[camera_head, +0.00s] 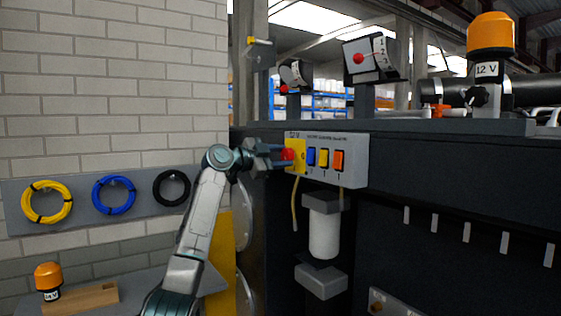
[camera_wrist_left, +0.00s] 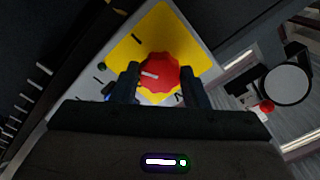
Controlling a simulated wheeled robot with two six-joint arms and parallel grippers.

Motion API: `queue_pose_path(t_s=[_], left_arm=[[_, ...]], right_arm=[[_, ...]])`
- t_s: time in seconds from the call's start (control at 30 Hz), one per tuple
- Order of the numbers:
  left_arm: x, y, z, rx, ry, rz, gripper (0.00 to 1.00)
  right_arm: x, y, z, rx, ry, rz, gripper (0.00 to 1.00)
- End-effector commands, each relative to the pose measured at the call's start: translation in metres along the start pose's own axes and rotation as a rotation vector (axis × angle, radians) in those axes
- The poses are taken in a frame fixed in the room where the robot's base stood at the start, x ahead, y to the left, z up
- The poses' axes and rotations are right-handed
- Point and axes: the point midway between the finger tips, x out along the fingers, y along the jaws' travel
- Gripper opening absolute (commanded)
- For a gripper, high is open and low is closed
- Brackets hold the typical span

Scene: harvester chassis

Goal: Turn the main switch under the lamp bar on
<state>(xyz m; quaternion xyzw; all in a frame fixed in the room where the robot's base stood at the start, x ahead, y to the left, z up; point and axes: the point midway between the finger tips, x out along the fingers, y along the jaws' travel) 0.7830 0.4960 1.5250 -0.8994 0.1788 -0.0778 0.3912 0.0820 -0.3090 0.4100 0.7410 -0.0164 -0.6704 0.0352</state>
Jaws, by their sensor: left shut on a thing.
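The main switch is a red round knob (camera_head: 289,154) on a yellow plate (camera_head: 301,158), at the left end of a grey switch panel (camera_head: 355,160) under the dark ledge. My left gripper (camera_head: 281,154) reaches it from the left and is shut on the knob. In the left wrist view the scalloped red knob (camera_wrist_left: 160,79) sits between the two dark fingers of the left gripper (camera_wrist_left: 160,72). A white pointer line shows on the knob, slanted relative to the fingers. The yellow plate (camera_wrist_left: 158,32) has dark marks, partly hidden. My right gripper is not in view.
Blue (camera_head: 311,157), yellow (camera_head: 323,158) and orange (camera_head: 338,160) switches sit right of the knob. A white filter cylinder (camera_head: 323,235) hangs below. An orange 12 V beacon (camera_head: 490,36) stands on the ledge. A 24 V beacon (camera_head: 48,276) stands on the bench at lower left.

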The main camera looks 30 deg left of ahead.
Motion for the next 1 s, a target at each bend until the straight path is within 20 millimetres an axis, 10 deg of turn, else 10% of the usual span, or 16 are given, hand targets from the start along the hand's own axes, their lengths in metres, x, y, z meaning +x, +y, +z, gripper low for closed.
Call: queue_pose_path(t_s=[1.0], left_arm=[[0.0002,-0.0007,-0.0002,0.505,0.0,-0.001,0.18]], right_arm=[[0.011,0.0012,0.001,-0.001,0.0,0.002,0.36]])
